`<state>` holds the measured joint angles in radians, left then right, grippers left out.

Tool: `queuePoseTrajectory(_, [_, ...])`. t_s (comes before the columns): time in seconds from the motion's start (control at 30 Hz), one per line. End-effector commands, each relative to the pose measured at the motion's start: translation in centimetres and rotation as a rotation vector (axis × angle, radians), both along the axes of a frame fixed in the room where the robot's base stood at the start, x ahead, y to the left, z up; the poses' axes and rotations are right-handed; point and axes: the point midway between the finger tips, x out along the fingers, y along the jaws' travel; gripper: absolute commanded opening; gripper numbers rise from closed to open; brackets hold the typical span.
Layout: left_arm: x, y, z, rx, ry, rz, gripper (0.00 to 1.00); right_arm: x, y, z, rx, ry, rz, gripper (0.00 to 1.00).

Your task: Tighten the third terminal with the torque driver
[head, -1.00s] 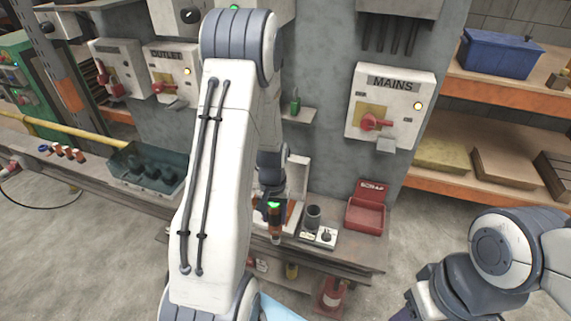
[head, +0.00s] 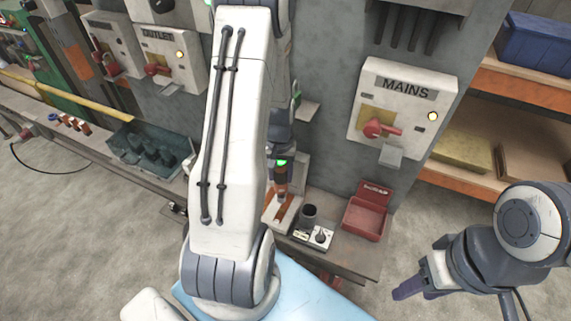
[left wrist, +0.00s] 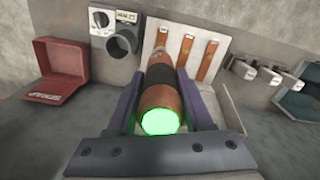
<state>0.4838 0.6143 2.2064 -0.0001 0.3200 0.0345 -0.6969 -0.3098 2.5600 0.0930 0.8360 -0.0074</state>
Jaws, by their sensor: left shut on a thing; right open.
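The torque driver (left wrist: 160,98), copper-orange with a dark band and a glowing green end, is held between the fingers of my left gripper (left wrist: 162,88). In the head view the driver (head: 281,178) hangs below my left gripper (head: 281,164), over the white terminal panel (head: 291,208). In the left wrist view the panel (left wrist: 222,90) carries upright copper terminal strips (left wrist: 186,50). The driver covers the panel's near part, and its tip is hidden, so I cannot tell whether it touches a terminal. My right gripper (head: 420,284) is open and empty, right of the bench.
A dark cup (head: 309,214) and a small unit with a dial (head: 320,236) stand beside the panel. A red open box (head: 368,212) is further right. A dark green tray (head: 127,155) is left. A MAINS switch box (head: 405,108) hangs on the wall behind.

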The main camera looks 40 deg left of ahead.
Motion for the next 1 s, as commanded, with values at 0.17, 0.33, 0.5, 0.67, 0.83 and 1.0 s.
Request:
queuePoseTrajectory(0.17, [-0.3,0.5,-0.1,0.000,-0.001,0.009,0.00,0.0,0.0,-0.1,0.000,0.000,0.000,0.50])
queuePoseTrajectory(0.33, [-0.6,1.1,-0.8,0.000,-0.001,0.019,0.00,0.0,0.0,-0.7,0.000,0.000,-0.001,0.50])
queuePoseTrajectory(0.5, [-0.7,1.2,-2.0,0.000,-0.001,0.021,0.00,0.0,0.0,-1.8,0.000,0.000,-0.003,0.50])
queuePoseTrajectory(0.67, [-0.7,1.1,-3.6,0.000,0.000,0.020,0.00,0.0,0.0,-3.1,0.000,0.000,-0.005,0.50])
queuePoseTrajectory(0.83, [-0.6,1.0,-5.2,0.000,0.000,0.019,0.00,0.0,0.0,-4.5,0.000,0.001,-0.007,0.50])
queuePoseTrajectory(1.0, [-0.6,1.0,-6.3,0.000,-0.001,0.017,0.00,0.0,0.0,-5.3,0.000,0.001,-0.009,0.50])
